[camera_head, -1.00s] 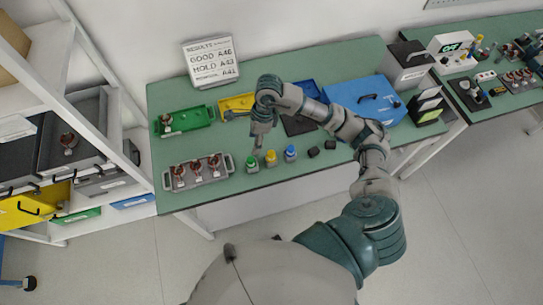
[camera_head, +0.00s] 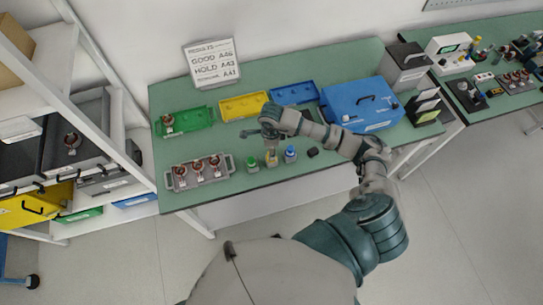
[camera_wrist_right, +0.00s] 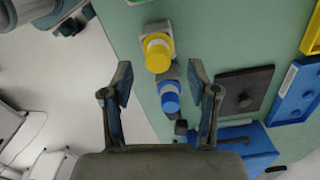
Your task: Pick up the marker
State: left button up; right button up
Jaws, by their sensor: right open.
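Three capped marker-like bottles stand in a row near the table's front edge: green (camera_head: 252,164), yellow (camera_head: 271,160) and blue (camera_head: 290,155). Which one is the marker I cannot tell. My right gripper (camera_head: 271,146) is just above the yellow one, partly covering it. In the right wrist view the right gripper (camera_wrist_right: 161,80) is open and empty. There the yellow cap (camera_wrist_right: 157,53) lies beyond the fingertips and the blue cap (camera_wrist_right: 169,97) shows between the fingers. Neither is gripped. My left gripper is not in view.
A grey tray (camera_head: 182,184) with several copper parts stands left of the bottles. Green (camera_head: 200,117), yellow (camera_head: 233,110) and blue (camera_head: 287,96) trays lie behind. A blue case (camera_head: 365,104) is at the right. A black block (camera_head: 313,152) lies right of the blue bottle.

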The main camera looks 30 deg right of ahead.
notch_tip(320, 180, down, 4)
jog(key=shift+s+f+p, duration=0.1)
jog(key=shift+f+p, duration=0.1)
jog(key=shift+p, duration=0.25)
grip_shut()
jog(key=shift+r, duration=0.1)
